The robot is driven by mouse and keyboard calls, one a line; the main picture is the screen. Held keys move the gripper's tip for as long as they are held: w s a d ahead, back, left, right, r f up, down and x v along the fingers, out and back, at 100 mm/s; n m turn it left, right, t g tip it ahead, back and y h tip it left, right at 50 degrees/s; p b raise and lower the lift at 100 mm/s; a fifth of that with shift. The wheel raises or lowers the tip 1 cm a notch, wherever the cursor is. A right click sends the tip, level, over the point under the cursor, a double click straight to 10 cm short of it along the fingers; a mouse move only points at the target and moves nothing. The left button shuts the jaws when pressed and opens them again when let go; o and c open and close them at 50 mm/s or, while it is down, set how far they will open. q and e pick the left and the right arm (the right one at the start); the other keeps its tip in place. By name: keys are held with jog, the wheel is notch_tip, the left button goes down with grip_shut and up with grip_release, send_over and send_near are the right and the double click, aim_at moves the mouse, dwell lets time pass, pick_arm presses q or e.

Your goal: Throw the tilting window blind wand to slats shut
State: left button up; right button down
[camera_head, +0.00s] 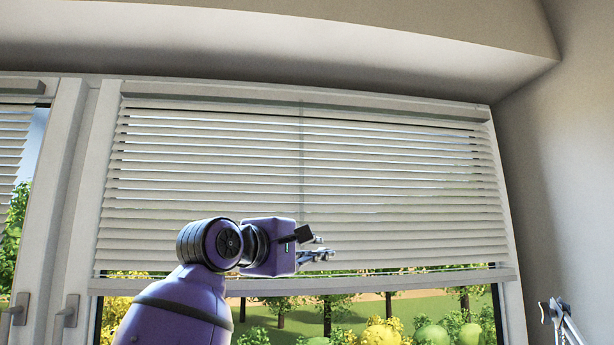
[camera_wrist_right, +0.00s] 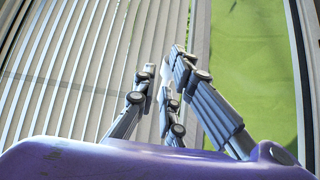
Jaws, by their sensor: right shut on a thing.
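The window blind (camera_head: 400,200) hangs over the window in the head view, its pale slats tilted with thin bright gaps between many of them. The thin wand (camera_head: 302,150) hangs straight down in front of the slats. My right gripper (camera_head: 320,250) is at the wand's lower part, near the blind's bottom, and is shut on it. In the right wrist view the right gripper's fingers (camera_wrist_right: 168,85) are close together in front of the slats (camera_wrist_right: 90,70); the wand's grip between them is mostly hidden.
A bottom rail (camera_head: 400,280) edges the blind, with trees and lawn outside below it. Window handles (camera_head: 67,311) and part of another blind (camera_head: 12,140) are at the left. A plain wall (camera_head: 575,170) stands at the right.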

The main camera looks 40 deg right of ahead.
pick_arm(q)
jog(key=shift+w+d+f, duration=0.1)
jog(key=shift+w+f, duration=0.15)
jog(key=shift+f, duration=0.35)
pick_arm(e)
jog(key=w+a+f+n+t, duration=0.1)
jog(key=w+a, duration=0.2)
jog(key=a, duration=0.4)
jog(key=shift+w+a+f, duration=0.15)
jog(key=shift+w+a, duration=0.05)
jog(key=shift+a, duration=0.15)
jog(key=shift+s+d, duration=0.1)
pick_arm(q)
jog(key=shift+w, duration=0.1)
